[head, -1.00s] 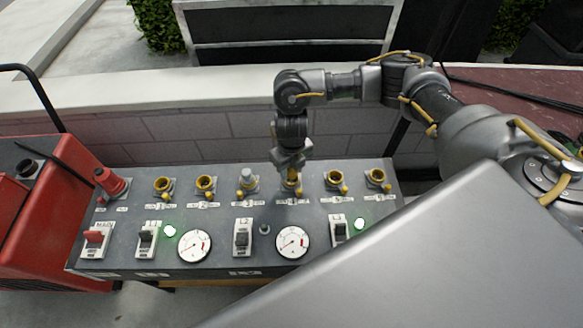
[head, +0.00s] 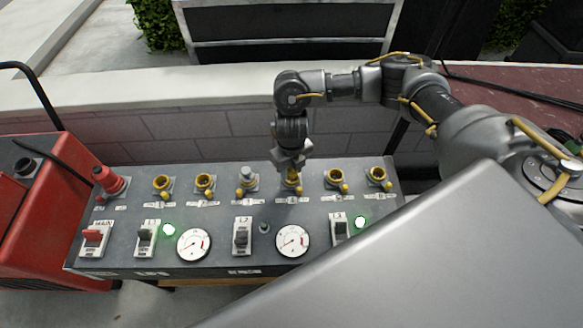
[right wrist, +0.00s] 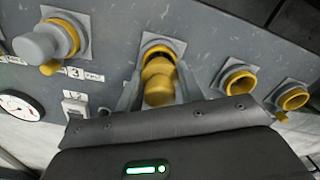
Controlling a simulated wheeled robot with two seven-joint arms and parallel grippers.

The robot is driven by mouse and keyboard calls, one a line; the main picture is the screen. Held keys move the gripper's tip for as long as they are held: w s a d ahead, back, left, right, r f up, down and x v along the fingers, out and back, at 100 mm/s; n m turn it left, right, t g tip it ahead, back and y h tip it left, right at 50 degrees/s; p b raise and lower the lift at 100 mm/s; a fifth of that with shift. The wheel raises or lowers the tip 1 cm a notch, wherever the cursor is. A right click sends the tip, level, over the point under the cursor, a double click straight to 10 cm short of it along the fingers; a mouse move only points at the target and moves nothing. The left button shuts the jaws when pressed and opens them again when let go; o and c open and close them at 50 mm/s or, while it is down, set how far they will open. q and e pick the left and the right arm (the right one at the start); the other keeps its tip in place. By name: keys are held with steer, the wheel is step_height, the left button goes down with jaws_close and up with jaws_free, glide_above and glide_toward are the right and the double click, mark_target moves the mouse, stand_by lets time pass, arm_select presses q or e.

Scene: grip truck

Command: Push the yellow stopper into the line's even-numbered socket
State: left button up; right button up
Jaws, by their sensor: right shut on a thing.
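The yellow stopper (right wrist: 158,90) is between the fingers of my right gripper (right wrist: 160,84), which is shut on it. It lines up with a yellow-rimmed socket (right wrist: 165,44) in the right wrist view and overlaps its lower edge; how deep it sits I cannot tell. In the head view my right gripper (head: 291,171) points down at the fourth socket from the left and hides most of it. A grey plug (head: 247,180) fills the socket to its left. The label by that plug in the wrist view reads 3. My left gripper is not in view.
The grey panel (head: 220,222) carries open yellow sockets (head: 162,185) on the left and more (head: 336,179) on the right. Switches (head: 242,237), gauges (head: 292,241) and lit green lamps (head: 168,230) are nearer. A red connector (head: 110,182) stands at the left.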

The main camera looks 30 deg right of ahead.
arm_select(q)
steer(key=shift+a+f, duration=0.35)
arm_select(e)
steer(key=shift+f, duration=0.45)
arm_select(q)
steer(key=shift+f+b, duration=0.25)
steer(key=shift+b, duration=0.25)
arm_select(e)
steer(key=shift+f, duration=0.3)
steer(key=o, duration=1.1)
steer(key=shift+s, duration=0.1)
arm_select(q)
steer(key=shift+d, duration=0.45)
arm_select(e)
steer(key=shift+a, duration=0.15)
steer(key=shift+s, duration=0.1)
